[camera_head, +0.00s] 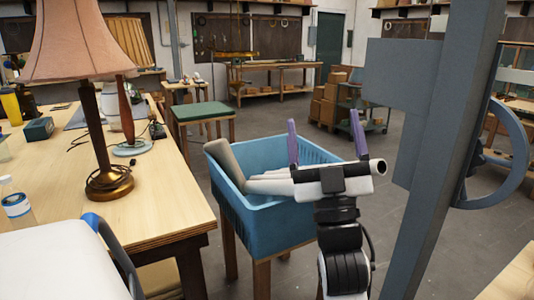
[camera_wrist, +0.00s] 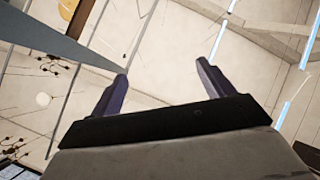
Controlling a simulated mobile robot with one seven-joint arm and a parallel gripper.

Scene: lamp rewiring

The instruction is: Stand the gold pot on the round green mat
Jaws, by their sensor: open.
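My gripper (camera_head: 324,118) is open and empty, its two purple fingers pointing up in front of the blue crate. In the wrist view the open fingers (camera_wrist: 162,70) point at the ceiling, with nothing between them. I cannot make out a gold pot in either view. A pale green round disc (camera_head: 132,149) lies under the red-brown lamp on the wooden table; I cannot tell if it is a mat or the lamp's base. A pale pot-like vessel (camera_head: 111,107) stands behind the near lamp's stem, partly hidden.
The wooden table (camera_head: 165,205) fills the left, with a brass-based lamp (camera_head: 109,182) near its edge. The blue crate (camera_head: 262,222) holds pale rolls (camera_head: 224,160). A green-topped stool (camera_head: 200,111) stands behind it. A grey post (camera_head: 440,150) rises at right. Open floor lies beyond.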

